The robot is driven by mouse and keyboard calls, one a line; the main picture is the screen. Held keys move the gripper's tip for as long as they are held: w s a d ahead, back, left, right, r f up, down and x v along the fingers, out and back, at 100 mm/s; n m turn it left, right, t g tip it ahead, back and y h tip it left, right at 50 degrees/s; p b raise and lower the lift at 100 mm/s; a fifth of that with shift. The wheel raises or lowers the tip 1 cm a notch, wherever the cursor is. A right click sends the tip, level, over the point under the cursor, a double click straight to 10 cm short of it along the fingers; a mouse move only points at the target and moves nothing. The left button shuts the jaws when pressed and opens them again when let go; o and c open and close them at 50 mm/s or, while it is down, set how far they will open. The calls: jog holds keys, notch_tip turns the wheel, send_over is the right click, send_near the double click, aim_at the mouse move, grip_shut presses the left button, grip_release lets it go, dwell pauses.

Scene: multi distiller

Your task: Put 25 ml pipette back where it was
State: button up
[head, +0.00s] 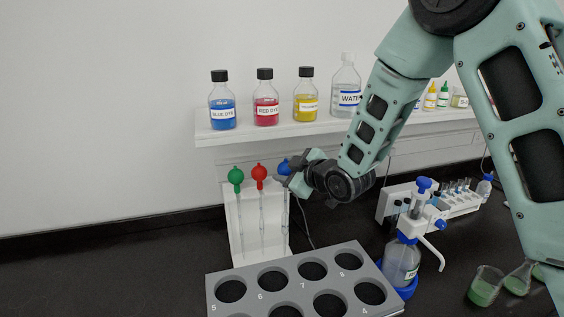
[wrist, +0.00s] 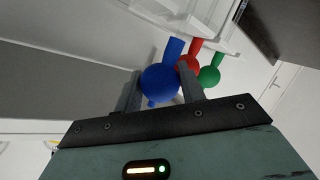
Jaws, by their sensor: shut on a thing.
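A pipette with a blue bulb (head: 284,167) is at the right end of the white pipette stand (head: 249,247). My gripper (head: 291,174) is shut on the blue bulb, which also shows between the fingers in the wrist view (wrist: 159,84). Its thin glass tube hangs upright along the right side of the stand; whether it is seated in a slot or just in front of it I cannot tell. A green-bulb pipette (head: 236,177) and a red-bulb pipette (head: 259,172) hang to its left in the stand. No volume marking is readable.
A shelf (head: 215,139) with blue, red and yellow dye bottles and a water bottle is above and behind the stand. A grey numbered rack (head: 238,270) stands in front. A dispenser bottle (head: 402,262) and beakers are to the right. The left counter is clear.

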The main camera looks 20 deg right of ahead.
jog(key=shift+w+r+p, duration=0.1)
jog(key=shift+w+p, duration=0.25)
jog(key=shift+w, duration=0.35)
jog(key=w+p, duration=0.1)
jog(key=w+f+p, duration=0.1)
jog(key=shift+w+f, duration=0.2)
jog(key=shift+w, duration=0.15)
jog(key=shift+f+b, duration=0.5)
jog(key=shift+b, duration=0.05)
jog(key=o, duration=0.6)
jog(key=shift+o, duration=0.2)
jog(key=shift+r, duration=0.15)
